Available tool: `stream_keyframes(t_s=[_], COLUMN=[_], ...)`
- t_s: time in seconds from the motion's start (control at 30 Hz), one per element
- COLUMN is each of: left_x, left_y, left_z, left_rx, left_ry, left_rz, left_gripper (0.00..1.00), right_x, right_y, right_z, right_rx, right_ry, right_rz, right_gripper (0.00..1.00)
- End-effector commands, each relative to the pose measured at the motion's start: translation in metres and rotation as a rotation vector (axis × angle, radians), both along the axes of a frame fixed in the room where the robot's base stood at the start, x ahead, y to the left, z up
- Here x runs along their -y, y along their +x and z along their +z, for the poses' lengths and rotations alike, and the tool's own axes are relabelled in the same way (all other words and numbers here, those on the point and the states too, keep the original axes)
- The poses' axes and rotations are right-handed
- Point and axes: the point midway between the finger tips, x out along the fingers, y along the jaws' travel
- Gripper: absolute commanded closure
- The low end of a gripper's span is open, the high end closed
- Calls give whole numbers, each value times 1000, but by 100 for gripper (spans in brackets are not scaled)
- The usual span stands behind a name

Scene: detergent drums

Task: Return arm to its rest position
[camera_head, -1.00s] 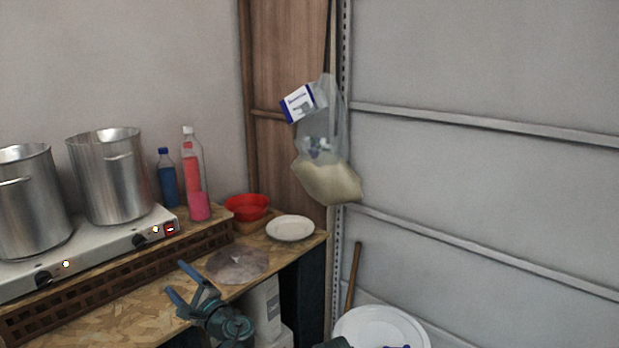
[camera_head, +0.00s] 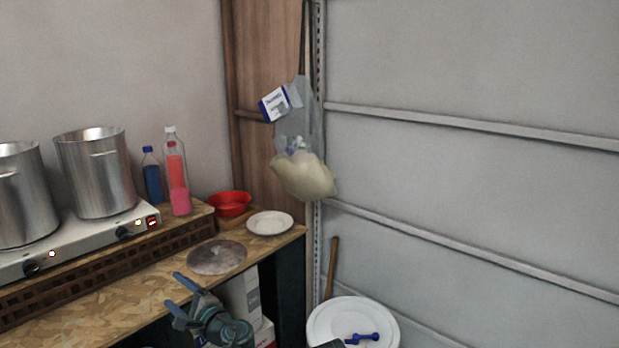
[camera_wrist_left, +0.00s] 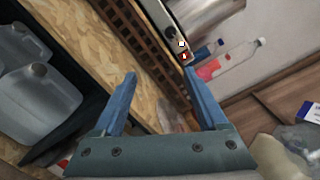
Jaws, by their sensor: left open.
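My left gripper (camera_head: 173,291) comes in at the bottom left of the head view, its two blue fingers spread and empty. It appears in front of the wooden worktop (camera_head: 110,296), near its front edge. The left wrist view also shows the gripper (camera_wrist_left: 160,75) with its fingers wide apart and nothing between them. Beyond them are the worktop and the dark lattice strip. I cannot tell how far the fingers are from the worktop. My right gripper cannot be made out.
A round disc (camera_head: 217,257), a white plate (camera_head: 270,223) and a red bowl (camera_head: 229,204) lie on the worktop. Steel pots (camera_head: 95,172) stand on a hotplate (camera_head: 78,243). A bag (camera_head: 303,174) hangs by the corner. A white round lid (camera_head: 328,318) is low at right.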

Motion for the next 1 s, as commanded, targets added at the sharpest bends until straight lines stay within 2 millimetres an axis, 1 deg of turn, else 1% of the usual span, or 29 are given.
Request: stream_keyframes(t_s=[0.17,0.27,0.37,0.47,0.53,0.57,0.6,0.67,0.7,0.77,0.8,0.9,1.0], left_x=[6,12,21,35,50,59,72,97,116,143,161,200,229], left_y=[-7,-13,-20,-31,-40,-46,-54,-70,-82,-99,-111,-138,-159], left_z=[-17,-32,-51,-73,-93,-102,-116,-137,-149,-165,-173,-187,-192], left_rx=[19,29,38,39,32,28,15,-14,-39,-82,-115,-197,-266], left_ry=[-125,-220,-343,-486,-607,-666,-753,-890,-978,-1097,-1165,-1303,-1389], left_rz=[28,50,84,128,170,194,230,292,337,406,450,549,625], left_gripper=[25,25,25,25,25,25,25,25,25,25,25,25,25], right_x=[0,0,0,0,0,0,0,0,0,0,0,0,0], right_y=[0,0,0,0,0,0,0,0,0,0,0,0,0], right_z=[2,4,6,8,10,11,12,15,16,18,19,22,23], right_rx=[0,0,0,0,0,0,0,0,0,0,0,0,0], right_ry=[0,0,0,0,0,0,0,0,0,0,0,0,0], right_rz=[0,0,0,0,0,0,0,0,0,0,0,0,0], right_gripper=[50,50,50,50,50,50,50,50,50,50,50,50,50])
